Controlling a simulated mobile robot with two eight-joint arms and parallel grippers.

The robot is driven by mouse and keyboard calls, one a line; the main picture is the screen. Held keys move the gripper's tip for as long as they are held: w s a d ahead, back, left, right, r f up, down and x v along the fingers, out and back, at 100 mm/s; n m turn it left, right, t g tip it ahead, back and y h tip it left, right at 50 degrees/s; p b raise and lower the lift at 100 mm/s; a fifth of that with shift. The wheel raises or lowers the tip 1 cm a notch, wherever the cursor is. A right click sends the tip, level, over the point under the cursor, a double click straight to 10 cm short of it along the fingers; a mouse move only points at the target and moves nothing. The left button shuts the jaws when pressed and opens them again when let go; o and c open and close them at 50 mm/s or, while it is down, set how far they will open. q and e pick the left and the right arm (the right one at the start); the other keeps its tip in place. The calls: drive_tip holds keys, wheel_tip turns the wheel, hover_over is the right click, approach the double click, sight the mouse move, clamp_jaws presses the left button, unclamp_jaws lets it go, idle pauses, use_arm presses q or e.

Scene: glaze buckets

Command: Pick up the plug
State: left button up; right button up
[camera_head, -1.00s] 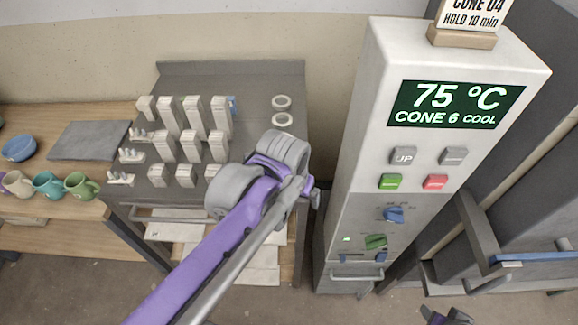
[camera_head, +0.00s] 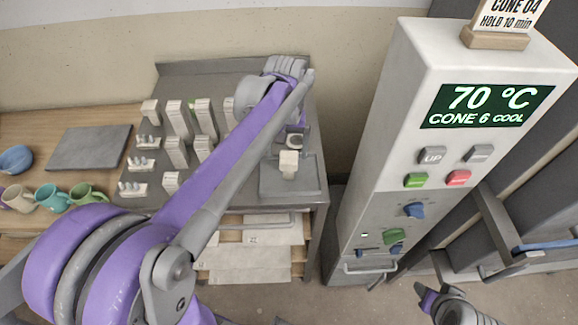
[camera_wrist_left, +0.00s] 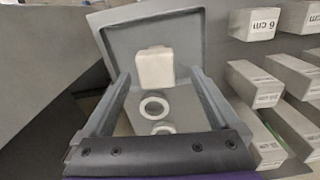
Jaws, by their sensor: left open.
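The plug looks to be the small off-white block (camera_head: 289,163) on a grey tray (camera_head: 309,190) at the right end of the metal cart. In the left wrist view the plug (camera_wrist_left: 155,68) stands on the tray (camera_wrist_left: 108,38) beyond two white rings. My left gripper (camera_head: 296,130) is behind the plug in the head view, its fingers mostly hidden by my arm. In the left wrist view its open fingers (camera_wrist_left: 160,80) frame the plug from both sides, with nothing visibly held. Part of my right arm's end (camera_head: 440,301) shows at the bottom right; its jaw state is unclear.
Several pale blocks (camera_head: 177,118) and small cone stands (camera_head: 133,189) fill the cart's left side. The kiln control tower (camera_head: 410,150) stands close to the right. A white ring (camera_wrist_left: 155,107) lies between the fingers in the wrist view. Mugs (camera_head: 50,196) stand on the wooden table.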

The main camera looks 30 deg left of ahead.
sight(289, 157)
use_arm(q)
drive_tip(key=f, duration=0.4)
drive_tip(key=shift+d+f, duration=0.2)
drive_tip(key=shift+d, duration=0.1)
drive_tip(key=shift+c, duration=0.3)
clamp_jaws()
